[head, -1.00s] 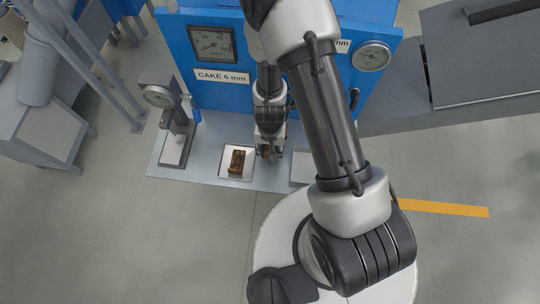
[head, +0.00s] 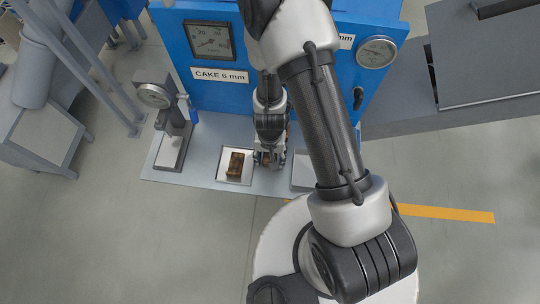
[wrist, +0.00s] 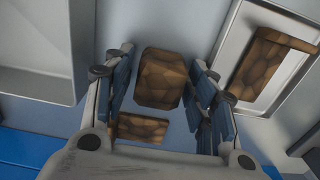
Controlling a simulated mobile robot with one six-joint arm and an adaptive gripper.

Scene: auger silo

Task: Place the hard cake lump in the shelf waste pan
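My gripper (head: 270,160) points down over the grey shelf between two pans. In the wrist view, a brown, cracked-looking lump (wrist: 162,80) sits between my gripper's blue-padded fingers (wrist: 163,75), with narrow gaps beside it; the fingers look open around it. A second brown piece (wrist: 140,127) shows nearer the palm, partly hidden. A shallow pan (head: 222,178) left of my gripper in the head view holds another brown block (head: 236,163); they show at right in the wrist view. A second pan (head: 303,172) is right of my gripper, partly hidden by my arm. Which pan is for waste is unclear.
A blue machine front with a "CAKE 6 mm" label (head: 219,76) and gauges (head: 376,52) stands behind the shelf (head: 203,150). A dial stand (head: 172,120) is on the shelf's left. A grey bench (head: 490,70) is at right. Open floor lies in front.

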